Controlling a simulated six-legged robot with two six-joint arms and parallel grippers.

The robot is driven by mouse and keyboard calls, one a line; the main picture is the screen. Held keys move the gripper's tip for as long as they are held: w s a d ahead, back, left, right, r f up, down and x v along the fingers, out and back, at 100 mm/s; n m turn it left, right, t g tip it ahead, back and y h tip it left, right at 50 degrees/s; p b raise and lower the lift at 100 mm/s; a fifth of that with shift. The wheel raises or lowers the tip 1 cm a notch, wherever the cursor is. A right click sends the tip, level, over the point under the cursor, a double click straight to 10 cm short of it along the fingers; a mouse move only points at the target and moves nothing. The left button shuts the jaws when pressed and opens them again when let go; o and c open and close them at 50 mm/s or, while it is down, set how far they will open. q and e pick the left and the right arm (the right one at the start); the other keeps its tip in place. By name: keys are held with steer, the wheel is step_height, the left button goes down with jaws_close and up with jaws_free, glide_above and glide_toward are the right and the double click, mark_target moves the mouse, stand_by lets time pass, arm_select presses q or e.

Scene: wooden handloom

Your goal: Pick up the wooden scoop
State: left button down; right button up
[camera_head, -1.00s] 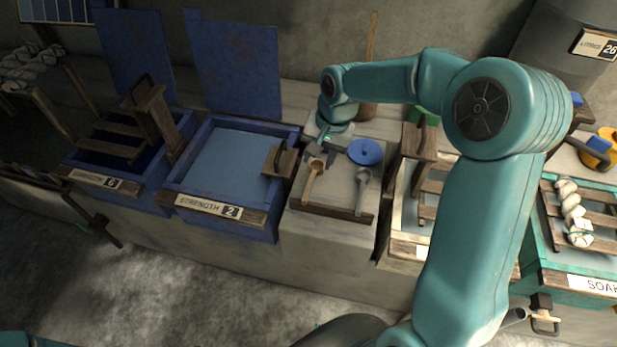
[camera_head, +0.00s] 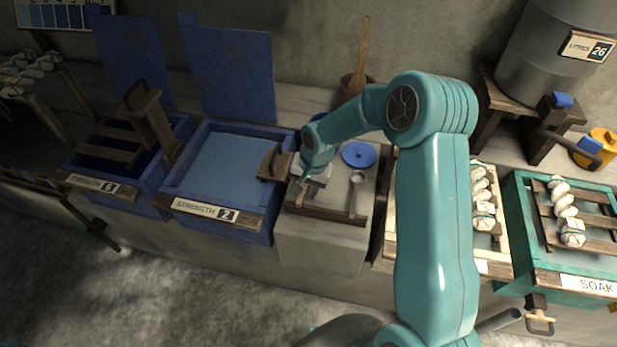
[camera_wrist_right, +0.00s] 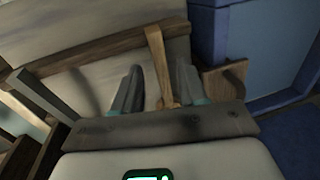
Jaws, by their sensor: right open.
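The wooden scoop (camera_head: 300,200) lies on the small worktop between the blue vat and the pale vat. My right gripper (camera_head: 303,184) is right over it and hides most of it in the head view; only part of its handle shows. In the right wrist view the scoop's pale handle (camera_wrist_right: 157,52) runs down between the two open fingers of the right gripper (camera_wrist_right: 160,82). The scoop's bowl end is hidden by the gripper body there. Whether a finger touches the handle I cannot tell. My left gripper is not in view.
A grey metal scoop (camera_head: 356,192) lies to the right on the same worktop, with a round blue lid (camera_head: 359,154) behind it. A wooden edge strip (camera_head: 325,214) runs along the front. The blue vat (camera_head: 225,165) with a wooden handle block (camera_head: 275,163) stands close left.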

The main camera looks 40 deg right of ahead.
steer(key=f, duration=0.1)
steer(key=w+f, duration=0.1)
steer(key=f, duration=0.1)
steer(key=shift+a, duration=0.1)
steer(key=shift+s+r, duration=0.2)
steer(key=shift+s, duration=0.05)
steer(key=shift+w+f, duration=0.1)
steer(key=shift+w, duration=0.05)
jaws_close()
step_height(320, 180, up, 20)
steer(key=shift+b, duration=0.3)
